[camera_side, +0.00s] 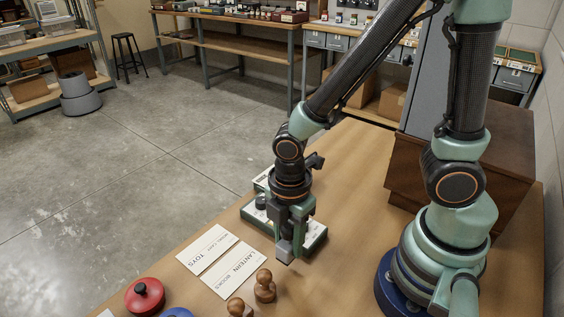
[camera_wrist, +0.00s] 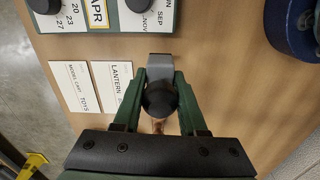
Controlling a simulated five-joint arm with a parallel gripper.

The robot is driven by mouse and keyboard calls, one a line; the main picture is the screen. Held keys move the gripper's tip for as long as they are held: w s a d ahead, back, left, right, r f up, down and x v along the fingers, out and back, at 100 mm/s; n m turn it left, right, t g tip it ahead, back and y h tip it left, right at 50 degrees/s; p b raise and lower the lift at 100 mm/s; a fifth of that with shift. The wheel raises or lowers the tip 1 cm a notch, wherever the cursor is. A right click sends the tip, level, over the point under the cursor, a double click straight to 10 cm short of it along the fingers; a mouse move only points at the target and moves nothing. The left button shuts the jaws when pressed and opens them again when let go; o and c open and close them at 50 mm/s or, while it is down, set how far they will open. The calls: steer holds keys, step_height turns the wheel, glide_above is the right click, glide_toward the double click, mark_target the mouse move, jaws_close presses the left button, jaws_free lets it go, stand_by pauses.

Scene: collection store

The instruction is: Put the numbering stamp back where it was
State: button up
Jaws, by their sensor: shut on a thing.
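My gripper (camera_side: 293,232) is shut on the numbering stamp (camera_side: 285,250), a grey metal block with a dark round knob. In the wrist view my gripper (camera_wrist: 158,98) has the stamp (camera_wrist: 160,70) between its green fingers, with the black knob towards the camera. The stamp is upright, close over the wooden table; I cannot tell if it touches. A green and white calendar (camera_side: 316,234) is just behind it, and it also shows at the top of the wrist view (camera_wrist: 150,22).
Two label cards, LANTERN BOOKS (camera_side: 236,270) and TOYS (camera_side: 207,249), lie left of my gripper. Wooden-handled stamps (camera_side: 265,287) stand in front. A red round tin (camera_side: 145,297) and part of a blue one (camera_side: 177,313) are at front left. A brown box (camera_side: 500,165) stands behind right.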

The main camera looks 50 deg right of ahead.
mark_target(289, 224)
steer(key=shift+f, duration=2.05)
steer(key=shift+f, duration=0.1)
steer(key=o, duration=1.1)
step_height(289, 224, up, 12)
steer(key=shift+w+r, duration=0.1)
steer(key=w+d+r+m+t, duration=0.1)
steer(key=d+r+m+t, duration=0.1)
steer(key=m, duration=0.3)
steer(key=w+d+r+m+t, duration=0.1)
steer(key=w+d+r+m, duration=0.1)
steer(key=d+r+m, duration=0.3)
steer(key=w+d+r+m+t, duration=0.1)
steer(key=d+r+m+t, duration=0.1)
steer(key=m, duration=0.5)
steer(key=shift+w+d+r+t, duration=0.15)
steer(key=shift+d+r+t, duration=0.15)
steer(key=shift+d+r, duration=0.55)
steer(key=shift+a+r, duration=0.1)
